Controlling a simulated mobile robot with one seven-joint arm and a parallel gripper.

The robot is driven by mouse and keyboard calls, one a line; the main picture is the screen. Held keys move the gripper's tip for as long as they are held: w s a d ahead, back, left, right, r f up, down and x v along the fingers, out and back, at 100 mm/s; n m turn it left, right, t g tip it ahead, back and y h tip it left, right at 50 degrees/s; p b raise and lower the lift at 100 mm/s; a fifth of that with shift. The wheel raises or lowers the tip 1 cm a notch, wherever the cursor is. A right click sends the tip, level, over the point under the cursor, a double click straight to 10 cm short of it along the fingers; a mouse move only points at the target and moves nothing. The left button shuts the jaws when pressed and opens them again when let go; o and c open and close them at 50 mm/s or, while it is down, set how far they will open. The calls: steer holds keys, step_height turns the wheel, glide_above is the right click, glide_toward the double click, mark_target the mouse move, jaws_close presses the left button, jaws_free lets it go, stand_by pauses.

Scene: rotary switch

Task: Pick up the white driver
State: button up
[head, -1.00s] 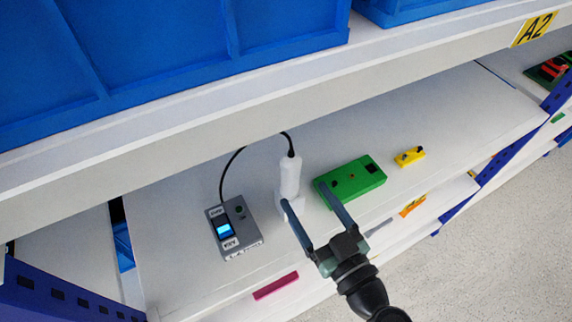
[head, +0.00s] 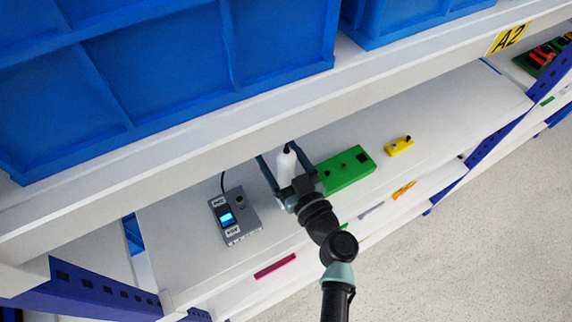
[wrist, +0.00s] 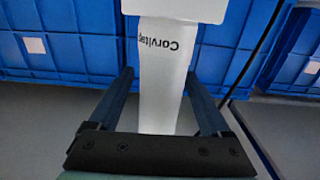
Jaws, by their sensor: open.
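The white driver (head: 287,164) stands upright on the shelf, its lower part hidden behind my gripper in the head view. In the wrist view the driver (wrist: 163,75) shows close up, with dark lettering on its body. My gripper (head: 275,152) is open, with one finger on each side of the driver. In the wrist view the fingers of my gripper (wrist: 160,88) flank the white body, with a visible gap on both sides.
A grey box with a lit screen (head: 245,225) sits left of the driver, with a black cable rising behind it. A green block (head: 347,170) is close on the right, a yellow piece (head: 399,147) farther right. The upper shelf edge (head: 180,149) and blue bins (head: 200,60) are above.

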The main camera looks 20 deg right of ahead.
jaws_close()
stand_by(0.4)
steer(key=shift+r, duration=0.15)
step_height(320, 180, up, 11)
steer(key=s+d+b, duration=0.3)
steer(key=s+b, duration=0.5)
steer(key=s, duration=0.9)
steer(key=shift+s+r, duration=0.4)
